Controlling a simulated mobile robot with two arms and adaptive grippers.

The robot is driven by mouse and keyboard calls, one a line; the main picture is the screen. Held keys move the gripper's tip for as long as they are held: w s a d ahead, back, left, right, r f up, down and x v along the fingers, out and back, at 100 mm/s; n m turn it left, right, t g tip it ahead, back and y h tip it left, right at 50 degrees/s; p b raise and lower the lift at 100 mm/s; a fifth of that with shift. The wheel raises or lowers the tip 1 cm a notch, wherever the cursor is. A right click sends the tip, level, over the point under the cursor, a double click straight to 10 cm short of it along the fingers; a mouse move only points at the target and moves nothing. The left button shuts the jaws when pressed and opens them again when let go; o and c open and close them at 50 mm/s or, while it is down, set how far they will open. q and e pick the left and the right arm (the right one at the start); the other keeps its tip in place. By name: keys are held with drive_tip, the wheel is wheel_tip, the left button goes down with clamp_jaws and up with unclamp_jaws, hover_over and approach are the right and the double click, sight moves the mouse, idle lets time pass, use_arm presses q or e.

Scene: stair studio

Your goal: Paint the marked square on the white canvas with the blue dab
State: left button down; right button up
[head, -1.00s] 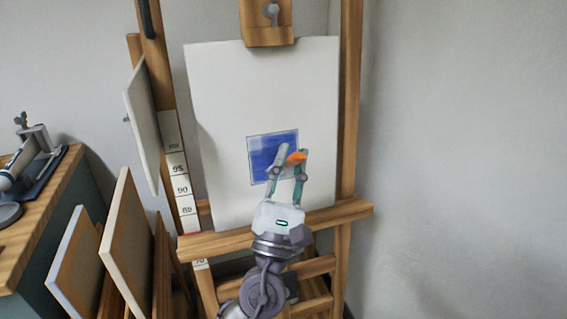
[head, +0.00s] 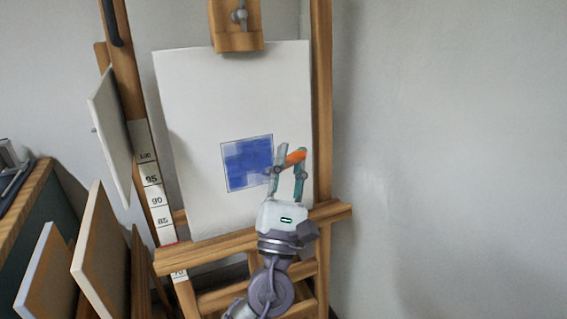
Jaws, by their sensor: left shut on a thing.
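The white canvas (head: 190,110) stands upright on a wooden easel (head: 322,110). Its marked square (head: 248,162) has a thin dark outline and is mostly blue inside, with paler patches at the upper left and lower right. My left gripper (head: 289,163) is in front of the canvas at the square's right edge. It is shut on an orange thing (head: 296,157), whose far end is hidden. I cannot tell whether it touches the canvas. My right gripper is out of view.
A small panel (head: 108,135) hangs left of the easel beside a numbered scale strip (head: 152,178). Several boards (head: 100,250) lean at the lower left by a wooden-topped cabinet (head: 25,190). The right side shows bare wall.

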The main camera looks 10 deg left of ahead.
use_arm(q)
drive_tip(key=shift+w+d, duration=0.35)
drive_tip(key=shift+d, duration=0.1)
drive_tip(key=shift+w+d+b, duration=0.15)
drive_tip(key=shift+d+b, duration=0.1)
drive_tip(key=shift+b, duration=0.05)
drive_tip(key=shift+w+d, duration=0.1)
drive_tip(key=shift+d, duration=0.05)
drive_tip(key=shift+r, duration=0.1)
drive_tip(key=shift+r+p, duration=0.2)
drive_tip(key=shift+p, duration=0.15)
drive_tip(key=shift+r+p, duration=0.3)
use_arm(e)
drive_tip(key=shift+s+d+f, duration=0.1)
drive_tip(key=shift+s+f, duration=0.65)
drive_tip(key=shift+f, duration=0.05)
